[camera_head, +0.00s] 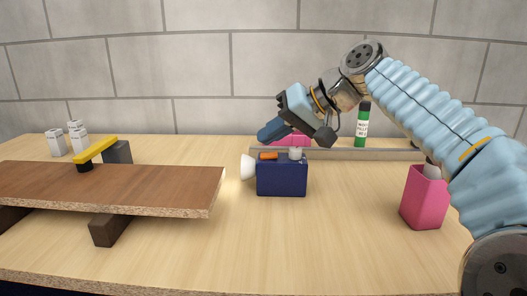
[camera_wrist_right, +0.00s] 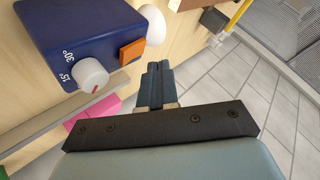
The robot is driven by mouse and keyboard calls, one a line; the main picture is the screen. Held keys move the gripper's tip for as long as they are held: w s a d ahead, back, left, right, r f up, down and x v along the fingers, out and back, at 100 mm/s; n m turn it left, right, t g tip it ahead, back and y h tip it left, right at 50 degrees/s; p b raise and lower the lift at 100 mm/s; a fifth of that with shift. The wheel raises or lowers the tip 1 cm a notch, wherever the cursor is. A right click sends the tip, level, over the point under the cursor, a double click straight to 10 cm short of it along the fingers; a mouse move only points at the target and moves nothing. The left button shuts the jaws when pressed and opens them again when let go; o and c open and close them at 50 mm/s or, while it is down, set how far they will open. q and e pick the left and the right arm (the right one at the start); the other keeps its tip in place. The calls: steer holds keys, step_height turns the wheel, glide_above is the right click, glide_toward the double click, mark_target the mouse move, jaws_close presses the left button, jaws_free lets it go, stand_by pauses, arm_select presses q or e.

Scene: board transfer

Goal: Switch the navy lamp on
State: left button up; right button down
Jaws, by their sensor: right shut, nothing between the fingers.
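The navy lamp (camera_head: 282,180) is a box standing on the table in the middle of the head view. It has a whitish bulb (camera_head: 248,167) on its left side, an orange switch (camera_head: 268,156) and a grey knob (camera_head: 296,153) on top. A pale bright patch shows on the table beside the bulb. The right wrist view shows the lamp (camera_wrist_right: 75,32), its orange switch (camera_wrist_right: 132,49) and its knob with 15° and 30° marks. My right gripper (camera_head: 268,134) is shut and empty, above the lamp and apart from it. My left gripper is out of view.
A brown board (camera_head: 120,186) on dark supports lies left of the lamp, with a yellow-handled clamp (camera_head: 95,150) at it. Behind stand a rail (camera_head: 350,154), a green bottle (camera_head: 362,128) and a pink object (camera_head: 290,140). A pink container (camera_head: 424,200) stands right. The front table is clear.

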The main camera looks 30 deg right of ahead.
mark_target(273, 154)
steer(key=shift+s+d+r+p, duration=0.1)
steer(key=shift+r+p, duration=1.25)
steer(key=shift+r, duration=0.3)
steer(key=shift+d+r, duration=0.15)
steer(key=shift+r, duration=0.7)
